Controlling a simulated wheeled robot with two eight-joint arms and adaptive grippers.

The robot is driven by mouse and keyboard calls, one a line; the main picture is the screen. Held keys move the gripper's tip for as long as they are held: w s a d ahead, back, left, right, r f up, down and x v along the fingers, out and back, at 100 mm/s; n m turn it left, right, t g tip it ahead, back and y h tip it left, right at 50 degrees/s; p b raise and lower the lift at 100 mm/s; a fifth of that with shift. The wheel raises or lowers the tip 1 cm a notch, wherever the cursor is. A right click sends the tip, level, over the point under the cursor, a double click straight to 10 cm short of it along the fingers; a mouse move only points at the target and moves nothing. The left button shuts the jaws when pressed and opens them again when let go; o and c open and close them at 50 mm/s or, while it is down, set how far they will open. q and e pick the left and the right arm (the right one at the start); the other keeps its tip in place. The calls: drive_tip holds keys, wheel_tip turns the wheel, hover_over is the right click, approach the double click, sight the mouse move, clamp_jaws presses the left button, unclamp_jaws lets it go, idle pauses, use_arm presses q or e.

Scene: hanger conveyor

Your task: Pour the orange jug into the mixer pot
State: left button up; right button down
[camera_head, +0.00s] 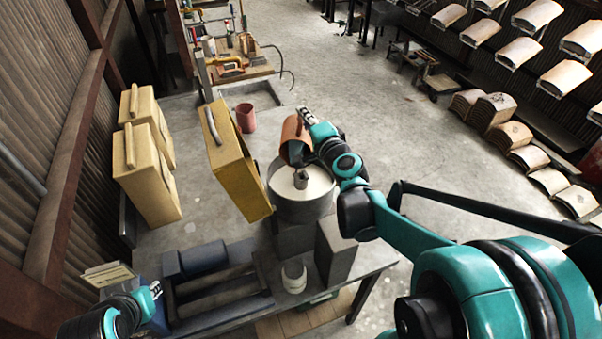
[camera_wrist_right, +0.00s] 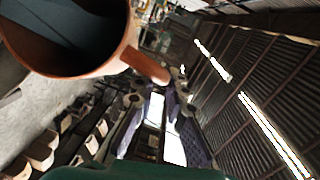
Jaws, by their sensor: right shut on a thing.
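The orange-brown jug (camera_head: 292,143) is tilted above the far rim of the mixer pot (camera_head: 303,211). The pot is dark grey and round, with pale contents and a grey piece standing in its middle. My right gripper (camera_head: 307,117) is shut on the jug and holds it from the right. In the right wrist view the jug (camera_wrist_right: 128,58) fills the upper left, with its mouth towards the camera and a dark inside. I cannot see any stream leaving it. My left gripper (camera_head: 155,290) is at the lower left, away from the pot; its jaws are too small to read.
Two tan cans (camera_head: 150,171) are at the left. A dark box (camera_head: 335,252) and a pale cup (camera_head: 294,276) are in front of the pot. Open floor lies right.

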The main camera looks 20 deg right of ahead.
idle(0.4)
drive_tip(key=shift+s+a+f+t+b, duration=0.2)
drive_tip(key=shift+s+t+b, duration=0.25)
drive_tip(key=shift+b, duration=0.35)
drive_tip(key=shift+s+a+r, duration=0.1)
drive_tip(key=shift+s, duration=0.05)
drive_tip(key=shift+n, duration=0.3)
